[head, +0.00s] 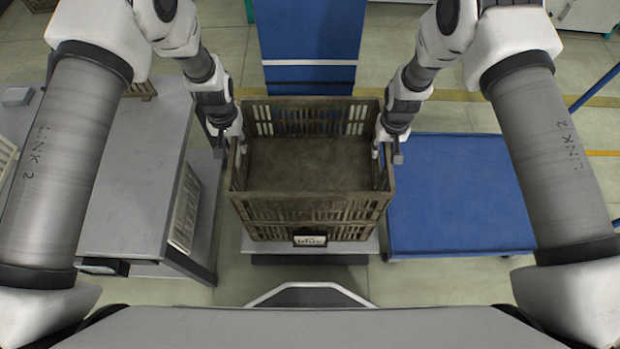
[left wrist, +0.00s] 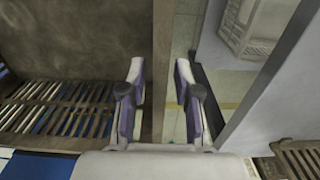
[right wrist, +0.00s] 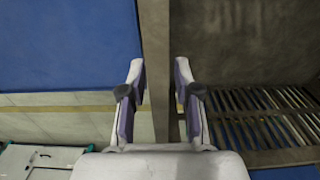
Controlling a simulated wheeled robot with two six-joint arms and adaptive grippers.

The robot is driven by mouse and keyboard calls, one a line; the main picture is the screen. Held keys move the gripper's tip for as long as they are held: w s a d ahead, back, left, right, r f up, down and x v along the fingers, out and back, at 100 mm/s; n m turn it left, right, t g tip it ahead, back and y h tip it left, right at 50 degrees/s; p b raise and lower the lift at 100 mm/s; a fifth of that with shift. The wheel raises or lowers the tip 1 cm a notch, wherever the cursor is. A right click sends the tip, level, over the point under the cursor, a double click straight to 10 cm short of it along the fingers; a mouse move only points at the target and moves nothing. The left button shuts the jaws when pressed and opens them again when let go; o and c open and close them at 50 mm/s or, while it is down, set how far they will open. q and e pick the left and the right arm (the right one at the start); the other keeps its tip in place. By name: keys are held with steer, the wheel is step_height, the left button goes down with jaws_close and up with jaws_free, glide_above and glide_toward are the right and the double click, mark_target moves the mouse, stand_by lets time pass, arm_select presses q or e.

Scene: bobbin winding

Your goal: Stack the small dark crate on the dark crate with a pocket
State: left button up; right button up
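The small dark crate (head: 310,207), brown and slatted with an empty solid floor, is in the middle of the head view. It sits directly above the dark crate with a pocket (head: 268,233), whose white label (head: 310,239) shows in front. They look level and aligned; I cannot tell whether they are fully seated. My left gripper (head: 231,143) is at the upper crate's left wall; its open fingers (left wrist: 160,100) straddle the rim (left wrist: 162,60) with gaps. My right gripper (head: 385,146) is at the right wall; its open fingers (right wrist: 159,98) straddle the rim (right wrist: 155,50).
A blue platform (head: 455,195) stands right of the stack, and a grey table (head: 130,180) stands left. A pale slatted crate (head: 185,207) is by the table's right side. A blue panel (head: 310,40) lies behind the stack. The stack rests on a light base (head: 255,247).

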arm_select(q)
steer(key=shift+r, duration=0.15)
arm_select(e)
steer(key=shift+r, duration=0.1)
steer(key=shift+r, duration=0.3)
step_height(320, 180, up, 12)
steer(key=shift+f, duration=0.25)
arm_select(q)
step_height(320, 180, up, 12)
stand_by(0.3)
